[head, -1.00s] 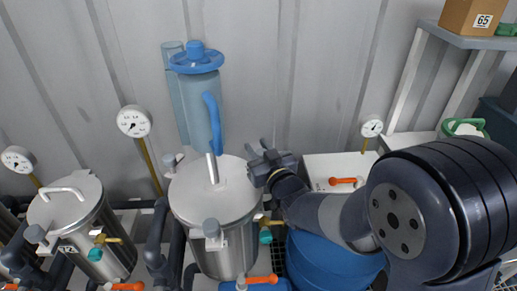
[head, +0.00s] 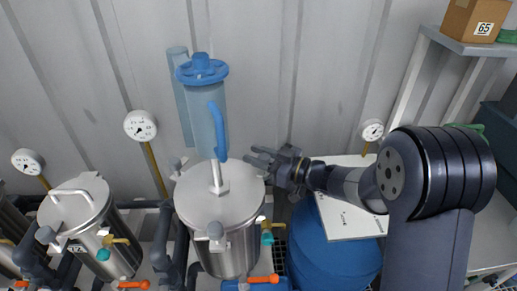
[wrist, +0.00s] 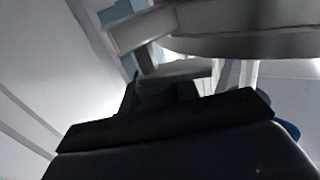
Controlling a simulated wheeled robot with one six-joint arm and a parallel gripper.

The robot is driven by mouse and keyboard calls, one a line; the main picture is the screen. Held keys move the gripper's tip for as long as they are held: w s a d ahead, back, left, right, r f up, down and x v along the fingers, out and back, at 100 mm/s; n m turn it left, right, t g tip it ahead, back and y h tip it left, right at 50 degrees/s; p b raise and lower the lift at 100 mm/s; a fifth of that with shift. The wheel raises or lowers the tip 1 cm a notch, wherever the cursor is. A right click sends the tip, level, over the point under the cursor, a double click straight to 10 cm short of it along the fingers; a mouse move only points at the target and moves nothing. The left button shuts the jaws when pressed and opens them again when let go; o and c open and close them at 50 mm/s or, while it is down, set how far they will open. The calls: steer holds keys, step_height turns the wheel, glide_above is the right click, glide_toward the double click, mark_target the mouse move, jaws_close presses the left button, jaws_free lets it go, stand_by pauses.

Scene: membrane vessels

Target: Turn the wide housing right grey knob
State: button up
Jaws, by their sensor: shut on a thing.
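The wide housing (head: 222,199) is the steel vessel with a round lid in the middle of the head view. Two of its grey knobs show, one at the lid's back left (head: 180,164) and one at the front (head: 215,230). My gripper (head: 257,158) is at the lid's right edge, shut on the right grey knob, which it hides in the head view. In the wrist view the lid's rim (wrist: 250,45) is above the dark jaws (wrist: 165,95), close to a pale metal bracket (wrist: 143,28). The knob itself is hard to make out there.
A blue drum (head: 325,255) and a white panel (head: 348,218) lie under my arm. A narrower steel vessel (head: 85,210) stands left. Gauges (head: 140,126) line the wall.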

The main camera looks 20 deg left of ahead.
steer(key=shift+s+d+n+g+h+p, duration=0.1)
steer(key=shift+s+n+g+h+p, duration=0.25)
steer(key=shift+n+g+h, duration=1.15)
steer(key=shift+s+d+n+g+h+p, duration=0.1)
steer(key=shift+n+g+h+p, duration=0.4)
steer(key=shift+n+g, duration=1.95)
steer(key=shift+s+d+n+g+h+p, duration=0.1)
steer(key=shift+s+n+g+h+p, duration=0.55)
steer(key=shift+g, duration=2.3)
steer(key=shift+w+r+n+h, duration=0.1)
steer(key=shift+w+n+h, duration=0.25)
steer(key=shift+n+h, duration=0.15)
steer(key=o, duration=1)
steer(key=shift+c, duration=0.2)
steer(key=shift+w+d+b, duration=0.1)
steer(key=shift+b, duration=0.2)
steer(key=p+v, duration=0.6)
steer(key=shift+w+r+p, duration=0.15)
steer(key=shift+w+p, duration=0.05)
steer(key=shift+p, duration=0.1)
